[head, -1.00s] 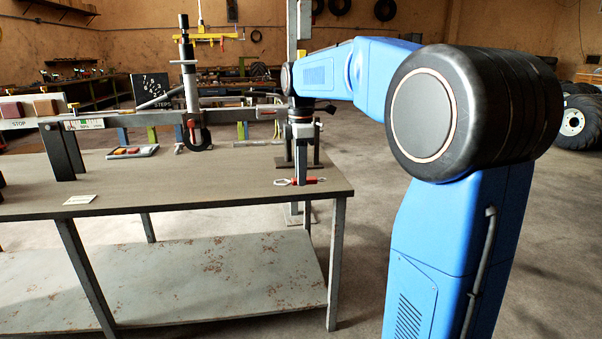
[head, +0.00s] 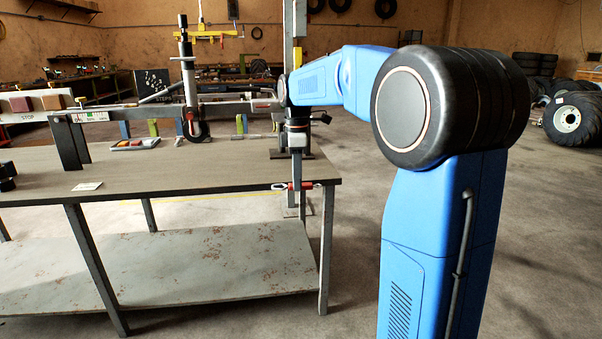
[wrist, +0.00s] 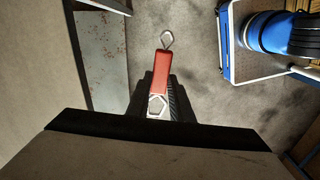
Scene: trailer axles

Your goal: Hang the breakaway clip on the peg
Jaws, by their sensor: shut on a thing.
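My gripper (head: 294,188) points down and is shut on the clip. Its dark fingers (wrist: 158,100) show near the clip's close end in the wrist view. I cannot pick out the peg for certain in either view.
The bench (head: 180,190) has a rusty lower shelf (head: 200,270). On it stand a grey trailer tongue with a jack (head: 188,70), a tray of coloured pieces (head: 135,144) and a white card (head: 87,186). Floor is open at the right; wheels (head: 572,118) stand farther back.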

